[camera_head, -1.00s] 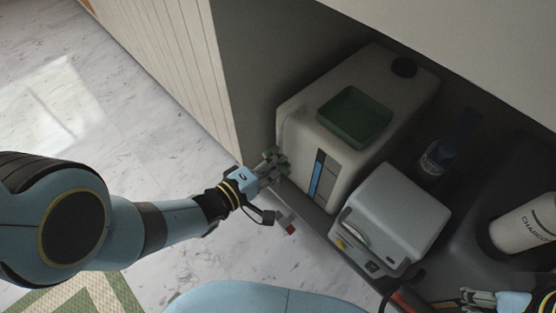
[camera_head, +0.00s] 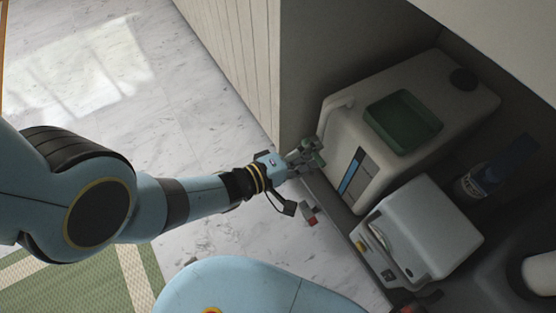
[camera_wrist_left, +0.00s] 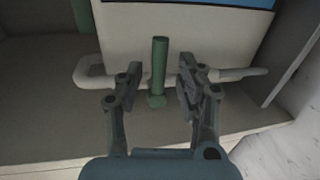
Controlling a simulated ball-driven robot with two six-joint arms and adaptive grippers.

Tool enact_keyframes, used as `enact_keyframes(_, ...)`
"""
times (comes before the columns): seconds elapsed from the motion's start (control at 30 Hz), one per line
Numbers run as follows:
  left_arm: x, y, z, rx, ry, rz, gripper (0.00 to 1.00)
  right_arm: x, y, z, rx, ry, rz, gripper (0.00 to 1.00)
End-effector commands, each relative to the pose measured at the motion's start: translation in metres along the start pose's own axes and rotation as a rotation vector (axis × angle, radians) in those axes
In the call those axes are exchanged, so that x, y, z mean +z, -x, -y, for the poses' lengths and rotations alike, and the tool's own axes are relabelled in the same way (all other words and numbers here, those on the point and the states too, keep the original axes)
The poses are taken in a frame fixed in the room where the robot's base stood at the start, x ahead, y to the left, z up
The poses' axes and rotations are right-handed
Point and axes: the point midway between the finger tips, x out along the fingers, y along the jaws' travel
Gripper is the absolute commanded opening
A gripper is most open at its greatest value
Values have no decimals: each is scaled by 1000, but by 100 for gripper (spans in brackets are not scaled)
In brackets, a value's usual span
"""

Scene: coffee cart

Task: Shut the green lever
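The green lever (camera_wrist_left: 159,68) shows in the left wrist view as a straight bar with a wider green foot, in front of a white pipe (camera_wrist_left: 235,75) that runs crosswise. My left gripper (camera_wrist_left: 155,82) is open, with one finger on each side of the lever and visible gaps between them. In the head view, my left gripper (camera_head: 310,157) is at the front left corner of the white tank (camera_head: 350,125). There the fingers largely hide the lever. My right gripper is not in view.
A dark green tray (camera_head: 403,122) sits on the tank. A grey-white box-shaped appliance (camera_head: 425,235) stands beside it, with a blue-labelled bottle (camera_head: 475,182) behind. The cabinet's side panel (camera_head: 235,60) is close on the left.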

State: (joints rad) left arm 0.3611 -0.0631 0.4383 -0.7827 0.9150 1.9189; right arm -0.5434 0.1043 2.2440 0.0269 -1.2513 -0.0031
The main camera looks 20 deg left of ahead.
Motion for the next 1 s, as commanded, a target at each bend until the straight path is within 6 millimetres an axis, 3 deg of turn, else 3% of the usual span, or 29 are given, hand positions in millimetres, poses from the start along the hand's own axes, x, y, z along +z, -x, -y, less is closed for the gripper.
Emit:
enact_keyframes(0.53, 0, 97, 0, -4, 1, -2, 37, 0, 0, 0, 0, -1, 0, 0)
enact_keyframes(0.7, 0, 108, 0, -3, 0, -2, 37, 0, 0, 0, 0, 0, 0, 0)
enact_keyframes(1.0, 0, 109, -1, -2, 1, -2, 37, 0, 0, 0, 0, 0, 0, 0)
